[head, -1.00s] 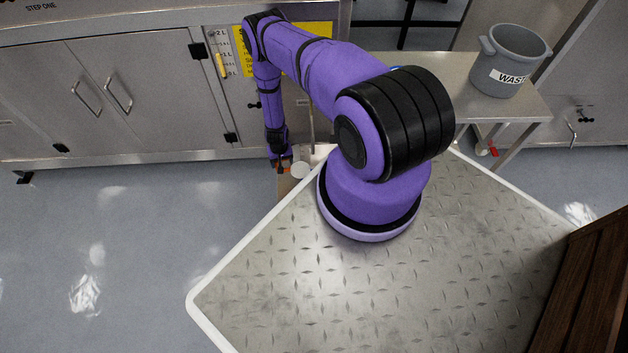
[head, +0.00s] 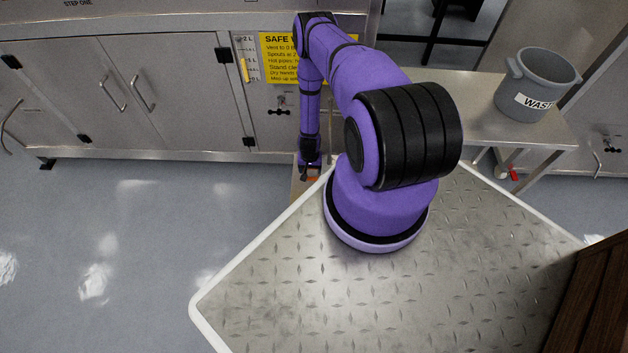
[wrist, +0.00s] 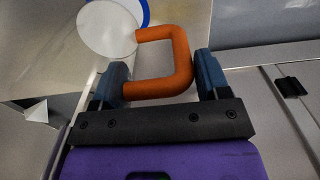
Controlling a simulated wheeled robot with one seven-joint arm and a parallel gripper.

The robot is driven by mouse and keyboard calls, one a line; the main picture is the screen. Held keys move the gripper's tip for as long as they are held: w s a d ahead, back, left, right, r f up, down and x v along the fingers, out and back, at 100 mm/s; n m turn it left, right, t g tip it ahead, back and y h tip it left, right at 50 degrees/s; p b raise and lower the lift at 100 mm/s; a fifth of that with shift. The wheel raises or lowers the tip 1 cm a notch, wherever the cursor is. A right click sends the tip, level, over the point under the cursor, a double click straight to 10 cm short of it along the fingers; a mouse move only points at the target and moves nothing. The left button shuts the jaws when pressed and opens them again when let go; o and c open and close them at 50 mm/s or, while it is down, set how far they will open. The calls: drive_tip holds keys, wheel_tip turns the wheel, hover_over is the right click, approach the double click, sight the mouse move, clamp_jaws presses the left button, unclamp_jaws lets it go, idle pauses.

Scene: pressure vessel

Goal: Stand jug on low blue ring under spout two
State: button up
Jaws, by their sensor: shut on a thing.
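My gripper (wrist: 160,72) is shut on the orange handle (wrist: 182,62) of the jug, which sits between its two blue fingers in the wrist view. The jug's pale round body (wrist: 107,28) shows beyond the handle at the top. Part of a blue ring (wrist: 146,10) with a white inside shows just behind the jug; I cannot tell whether the jug touches it. The spouts are not in view.
A metal cabinet (head: 180,105) runs along the back left. A yellow safety sign (head: 283,68) and a level gauge (head: 245,68) are on its front. A grey waste bucket (head: 540,85) stands on a steel table (head: 470,100) at the right. Open floor (head: 130,230) lies at the left.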

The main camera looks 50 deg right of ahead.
sight(310, 178)
drive_tip(key=shift+f, duration=3.25)
drive_tip(key=o, duration=1.3)
drive_tip(key=shift+c, duration=0.2)
wheel_tip(310, 178, up, 12)
drive_tip(key=shift+r, duration=0.15)
